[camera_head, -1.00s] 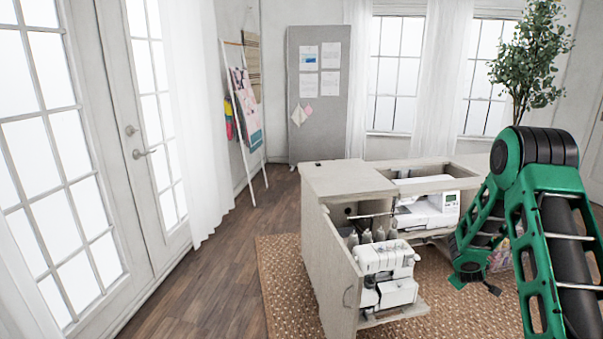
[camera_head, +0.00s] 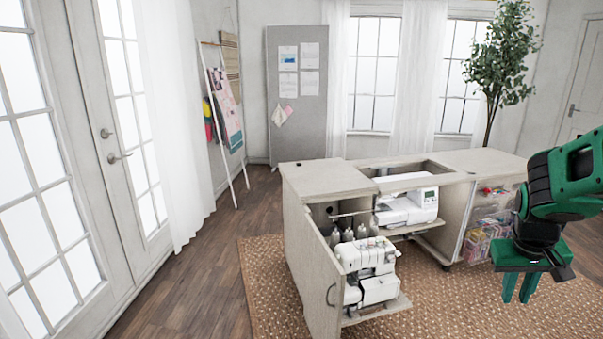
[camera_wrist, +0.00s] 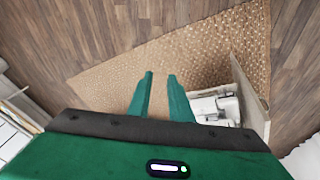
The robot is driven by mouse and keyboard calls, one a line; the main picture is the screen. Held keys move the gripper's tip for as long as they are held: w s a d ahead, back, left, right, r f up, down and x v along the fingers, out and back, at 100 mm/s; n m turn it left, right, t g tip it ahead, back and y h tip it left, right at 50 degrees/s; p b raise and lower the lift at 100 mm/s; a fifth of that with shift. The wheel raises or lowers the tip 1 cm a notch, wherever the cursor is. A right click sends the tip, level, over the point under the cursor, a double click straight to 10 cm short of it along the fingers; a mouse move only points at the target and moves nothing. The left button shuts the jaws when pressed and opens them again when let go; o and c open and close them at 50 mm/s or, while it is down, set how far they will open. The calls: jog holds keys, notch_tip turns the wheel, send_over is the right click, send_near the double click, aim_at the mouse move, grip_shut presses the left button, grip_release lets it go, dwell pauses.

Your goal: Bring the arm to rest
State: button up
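My green gripper (camera_head: 519,287) hangs at the right of the head view, fingers pointing down, in front of the cabinet's right end. In the wrist view my gripper (camera_wrist: 161,75) has its two fingers apart with nothing between them, over the rug. My arm is folded at the right edge of the head view. The sewing cabinet (camera_head: 325,178) stands in the middle. Its open left door (camera_head: 314,270) carries a white serger (camera_head: 368,258). A white sewing machine (camera_head: 405,208) sits in the cabinet's recess.
A woven rug (camera_head: 262,290) lies under the cabinet, with bare wood floor to its left. Shelves of colourful supplies (camera_head: 485,230) are behind my gripper. A plant (camera_head: 503,60), a grey board (camera_head: 300,130) and a leaning ladder rack (camera_head: 218,130) stand at the back.

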jog(key=s+a+r+m+g+y, duration=0.1)
jog(key=s+a, duration=0.3)
jog(key=s, duration=0.4)
jog(key=s+a+r+m+y, duration=0.1)
jog(key=s+a+y, duration=0.1)
jog(key=s+a, duration=0.3)
jog(key=s, duration=0.4)
jog(key=shift+r+g, duration=0.25)
jog(key=shift+g, duration=0.15)
jog(key=shift+w, duration=0.1)
jog(key=shift+w+f, duration=0.25)
jog(key=shift+w, duration=0.4)
